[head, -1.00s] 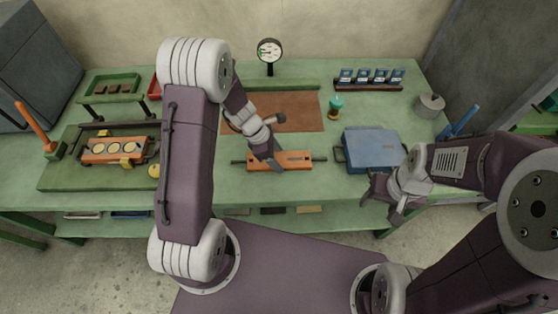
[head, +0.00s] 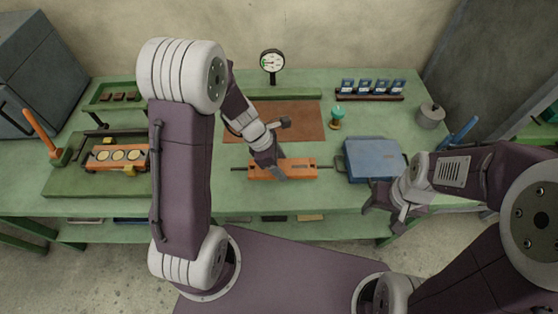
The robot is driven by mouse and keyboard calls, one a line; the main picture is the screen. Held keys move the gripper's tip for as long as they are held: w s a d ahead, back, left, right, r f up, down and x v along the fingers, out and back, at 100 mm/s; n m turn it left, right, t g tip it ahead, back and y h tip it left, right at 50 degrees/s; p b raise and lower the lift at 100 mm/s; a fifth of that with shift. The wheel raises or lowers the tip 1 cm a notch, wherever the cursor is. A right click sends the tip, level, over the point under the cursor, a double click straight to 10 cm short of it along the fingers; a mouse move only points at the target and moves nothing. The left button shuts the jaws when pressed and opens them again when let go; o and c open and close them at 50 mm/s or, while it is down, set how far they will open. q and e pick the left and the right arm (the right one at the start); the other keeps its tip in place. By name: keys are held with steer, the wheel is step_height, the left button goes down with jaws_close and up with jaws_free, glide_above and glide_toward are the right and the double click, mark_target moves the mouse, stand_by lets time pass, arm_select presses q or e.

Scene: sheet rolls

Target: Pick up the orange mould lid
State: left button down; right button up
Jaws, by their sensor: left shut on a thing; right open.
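The orange mould lid (head: 303,168) is a narrow orange bar with a dark rod sticking out at each end. It is at the front middle of the green table, in front of the brown mat. My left gripper (head: 275,171) reaches down onto it and is shut on its middle, hiding part of it. I cannot tell whether the lid touches the table. An orange mould (head: 104,156) with round pale discs sits on a green board at the left, partly covered by my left arm. My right gripper (head: 388,205) is open and empty, by the table's front edge at the right.
A blue case (head: 373,157) stands right of the lid. Behind are a brown mat (head: 302,118), a dial gauge (head: 272,62), a teal-topped item (head: 337,116), a rack of blue boxes (head: 370,97) and a grey pot (head: 431,115). An orange handle (head: 39,130) stands far left.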

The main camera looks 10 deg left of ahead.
arm_select(q)
steer(key=s+d+r+p, duration=0.1)
steer(key=s+d+r, duration=0.2)
steer(key=s+r, duration=0.2)
steer(key=s, duration=0.3)
steer(key=shift+d+r, duration=0.15)
steer(key=shift+d, duration=0.1)
